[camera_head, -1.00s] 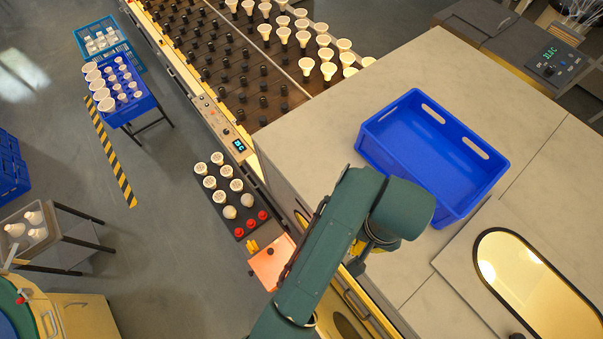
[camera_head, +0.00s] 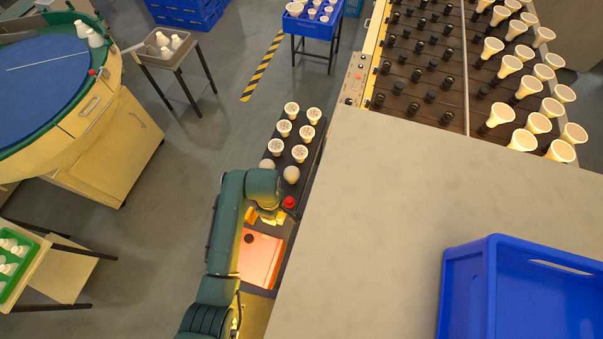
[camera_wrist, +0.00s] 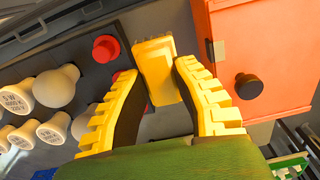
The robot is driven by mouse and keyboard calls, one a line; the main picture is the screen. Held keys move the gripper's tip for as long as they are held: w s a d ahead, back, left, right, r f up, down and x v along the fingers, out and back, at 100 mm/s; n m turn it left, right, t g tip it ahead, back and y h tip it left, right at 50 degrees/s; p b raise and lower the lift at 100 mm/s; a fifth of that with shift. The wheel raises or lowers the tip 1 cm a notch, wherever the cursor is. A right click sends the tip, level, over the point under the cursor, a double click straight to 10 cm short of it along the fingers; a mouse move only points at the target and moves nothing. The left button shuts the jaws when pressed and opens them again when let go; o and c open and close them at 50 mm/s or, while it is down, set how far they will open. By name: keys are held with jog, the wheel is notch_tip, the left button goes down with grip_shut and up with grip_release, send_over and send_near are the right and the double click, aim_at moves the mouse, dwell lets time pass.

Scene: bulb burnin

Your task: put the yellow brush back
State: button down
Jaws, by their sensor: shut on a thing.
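My gripper (camera_wrist: 163,95), with yellow ridged fingers, is shut on the yellow brush (camera_wrist: 155,66). The brush shows as a yellow block between the fingertips in the wrist view, between the black bulb tray (camera_wrist: 90,55) and the orange box (camera_wrist: 262,50). I cannot tell whether it touches the surface below. In the head view my gripper (camera_head: 267,214) is low at the near end of the tray, and my arm hides most of the fingers. A yellow patch shows just left of it there; I cannot tell whether it is brush or finger.
Red caps (camera_head: 290,202) and several white bulbs (camera_head: 291,109) stand in the tray, close to my gripper. The orange box has a black knob (camera_wrist: 248,87). A pale countertop (camera_head: 375,210) rises at the right, with a blue crate (camera_head: 470,290) on it.

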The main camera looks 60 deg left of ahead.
jog(key=f+b, duration=0.1)
jog(key=f, duration=0.6)
jog(key=f+b, duration=0.1)
jog(key=f, duration=0.2)
jog(key=shift+s+a+f+b, duration=0.2)
jog(key=shift+s+a+b, duration=0.05)
jog(key=shift+s+b, duration=0.1)
jog(key=shift+f, duration=0.1)
jog(key=c, duration=0.9)
grip_release()
jog(key=shift+c, duration=0.2)
notch_tip(320, 180, up, 12)
jog(key=p, duration=0.3)
jog(key=shift+p, duration=0.3)
